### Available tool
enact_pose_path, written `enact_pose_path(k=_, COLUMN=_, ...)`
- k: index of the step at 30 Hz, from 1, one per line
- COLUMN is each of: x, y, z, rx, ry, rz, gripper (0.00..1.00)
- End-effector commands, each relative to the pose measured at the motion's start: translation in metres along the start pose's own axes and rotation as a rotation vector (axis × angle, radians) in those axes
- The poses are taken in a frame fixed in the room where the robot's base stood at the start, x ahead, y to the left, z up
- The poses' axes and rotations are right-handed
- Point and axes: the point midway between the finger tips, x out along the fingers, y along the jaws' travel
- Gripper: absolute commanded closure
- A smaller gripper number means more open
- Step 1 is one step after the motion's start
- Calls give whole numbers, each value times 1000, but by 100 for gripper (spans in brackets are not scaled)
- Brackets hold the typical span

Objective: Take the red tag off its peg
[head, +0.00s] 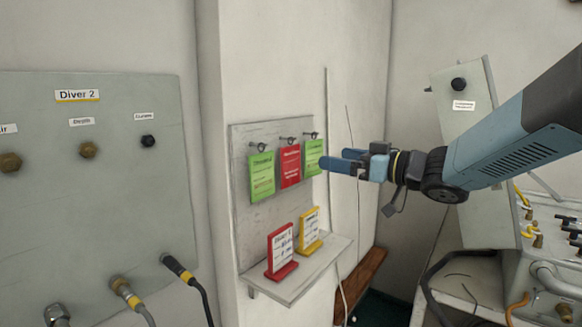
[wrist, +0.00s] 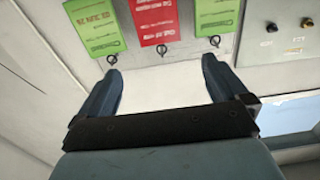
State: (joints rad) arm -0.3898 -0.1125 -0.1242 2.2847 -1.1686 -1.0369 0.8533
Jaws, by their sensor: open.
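The red tag (head: 290,167) hangs from its peg (head: 291,141) on a grey wall board, between two green tags. My gripper (head: 338,160) is open and empty, to the right of the tags in the head view, with a fingertip beside the right green tag (head: 313,158). The wrist view shows the scene upside down. There the red tag (wrist: 162,22) is at the top, its lower part cut off by the frame, and its peg (wrist: 161,49) lies between my fingertips (wrist: 161,72), apart from both. No finger visibly touches the red tag.
The left green tag (head: 261,176) hangs close beside the red one. Below the board, a shelf (head: 325,259) holds a red stand (head: 281,254) and a yellow stand (head: 310,232). A Diver 2 panel (head: 95,195) with hoses is at left.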

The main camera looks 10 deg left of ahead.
Motion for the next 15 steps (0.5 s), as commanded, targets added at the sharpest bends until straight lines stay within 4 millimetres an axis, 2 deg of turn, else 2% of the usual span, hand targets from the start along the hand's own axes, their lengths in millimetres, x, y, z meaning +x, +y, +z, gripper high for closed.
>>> enact_pose_path(k=9, x=54, y=0, z=0, rx=0, ry=-1, rz=0, gripper=0)
enact_pose_path(k=15, x=73, y=0, z=0, rx=-1, ry=0, rz=2, gripper=0)
